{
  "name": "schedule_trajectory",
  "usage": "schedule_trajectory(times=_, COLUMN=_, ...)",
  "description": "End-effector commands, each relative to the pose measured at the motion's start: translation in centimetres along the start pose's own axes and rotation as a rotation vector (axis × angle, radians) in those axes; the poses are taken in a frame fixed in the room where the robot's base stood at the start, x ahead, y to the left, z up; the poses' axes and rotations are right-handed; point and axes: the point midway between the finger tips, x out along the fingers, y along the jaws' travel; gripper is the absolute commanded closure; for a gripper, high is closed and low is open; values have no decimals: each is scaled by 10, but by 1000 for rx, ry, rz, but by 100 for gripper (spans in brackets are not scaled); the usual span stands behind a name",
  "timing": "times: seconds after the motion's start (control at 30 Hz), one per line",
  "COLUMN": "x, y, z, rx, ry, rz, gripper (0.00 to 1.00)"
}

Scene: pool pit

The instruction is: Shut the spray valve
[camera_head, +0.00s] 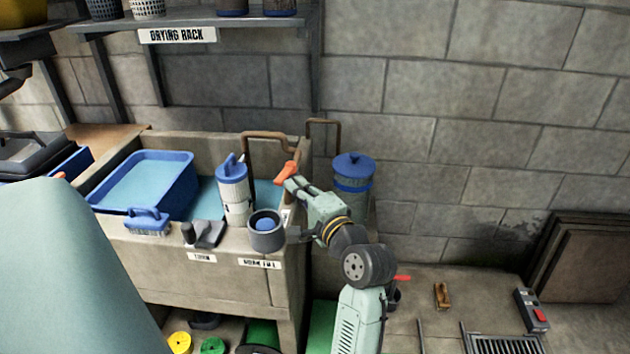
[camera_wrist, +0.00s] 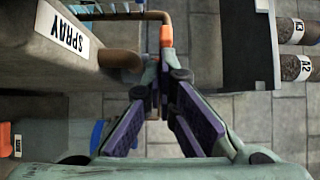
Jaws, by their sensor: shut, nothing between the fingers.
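The spray valve shows as an orange lever (camera_head: 287,172) beside a brown pipe (camera_head: 268,136) at the sink's right end. In the wrist view the orange piece (camera_wrist: 167,36) sits at the end of the thin brown pipe, just beyond my fingertips. A white SPRAY label (camera_wrist: 68,36) is on the block at the left there. My gripper (camera_head: 291,187) is shut and empty, with its tips close beside the lever. In the wrist view my gripper (camera_wrist: 164,72) has its purple-padded fingers together at the tips. I cannot tell whether they touch the lever.
The stone sink (camera_head: 220,270) holds a blue tub (camera_head: 150,181). A filter cartridge (camera_head: 234,190) and a grey cup (camera_head: 266,232) stand near its front. A blue-lidded canister (camera_head: 352,180) stands behind my arm. A drying rack (camera_head: 200,18) hangs above. The floor at right has a grate (camera_head: 505,345).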

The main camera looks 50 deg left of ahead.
Motion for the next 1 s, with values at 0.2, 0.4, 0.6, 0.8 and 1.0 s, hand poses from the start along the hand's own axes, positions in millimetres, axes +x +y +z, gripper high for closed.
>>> schedule_trajectory(times=0.2, x=3, y=-1, z=10, rx=0, ry=0, rz=1, gripper=100)
schedule_trajectory(times=0.4, x=6, y=-1, z=14, rx=0, ry=0, rz=1, gripper=100)
schedule_trajectory(times=0.6, x=7, y=0, z=16, rx=0, ry=0, rz=0, gripper=100)
schedule_trajectory(times=0.8, x=7, y=0, z=16, rx=0, ry=0, rz=0, gripper=100)
schedule_trajectory(times=1.0, x=7, y=0, z=16, rx=0, ry=0, rz=0, gripper=100)
